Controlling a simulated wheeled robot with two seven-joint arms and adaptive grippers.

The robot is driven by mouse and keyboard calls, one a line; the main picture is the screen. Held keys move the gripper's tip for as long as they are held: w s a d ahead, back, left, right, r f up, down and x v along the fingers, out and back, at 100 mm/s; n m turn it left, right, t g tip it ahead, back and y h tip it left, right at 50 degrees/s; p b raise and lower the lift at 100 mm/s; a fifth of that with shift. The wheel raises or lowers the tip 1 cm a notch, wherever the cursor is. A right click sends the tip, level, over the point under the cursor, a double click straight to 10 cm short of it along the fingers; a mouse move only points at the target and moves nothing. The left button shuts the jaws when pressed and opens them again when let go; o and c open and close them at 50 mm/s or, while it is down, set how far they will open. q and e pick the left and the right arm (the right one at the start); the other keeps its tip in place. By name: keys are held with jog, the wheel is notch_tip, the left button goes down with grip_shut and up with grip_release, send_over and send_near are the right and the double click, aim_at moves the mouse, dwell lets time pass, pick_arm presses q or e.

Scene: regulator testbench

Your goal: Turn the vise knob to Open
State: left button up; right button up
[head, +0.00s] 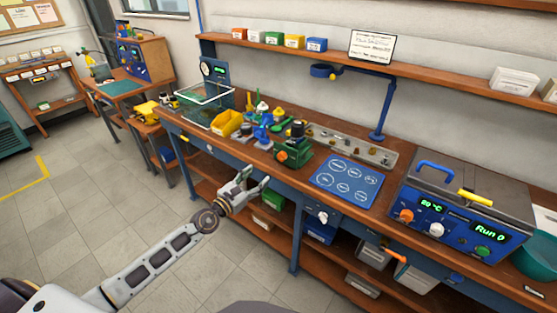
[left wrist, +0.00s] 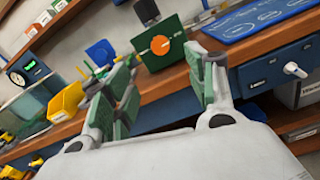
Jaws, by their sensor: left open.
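The green vise (head: 294,152) stands near the front edge of the wooden workbench, with a dark round part on top. Its orange knob (head: 282,157) faces the front; in the left wrist view the knob (left wrist: 160,45) is a round orange disc with a darker mark, on the green vise face (left wrist: 173,62). I cannot read any label there. My left gripper (head: 254,183) is open and empty, in front of the bench edge and apart from the knob. In the left wrist view its fingers (left wrist: 166,88) are spread, with the knob beyond the gap. My right gripper is not in view.
Left of the vise are a yellow bin (head: 227,123) and a clear tank (head: 204,104). Right of it lie a blue mat (head: 343,183) and a heater box (head: 462,205). A white lever (head: 322,217) sticks out from the bench front.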

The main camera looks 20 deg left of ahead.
pick_arm(q)
jog(key=shift+w, duration=0.2)
send_near(280, 158)
jog(key=shift+x, duration=3.75)
jog(key=shift+w+d+r, duration=0.2)
jog(key=shift+w+d, duration=0.15)
jog(key=shift+w, duration=0.2)
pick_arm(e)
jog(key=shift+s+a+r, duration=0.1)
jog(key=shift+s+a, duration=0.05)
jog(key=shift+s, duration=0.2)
pick_arm(q)
jog(key=c, duration=1)
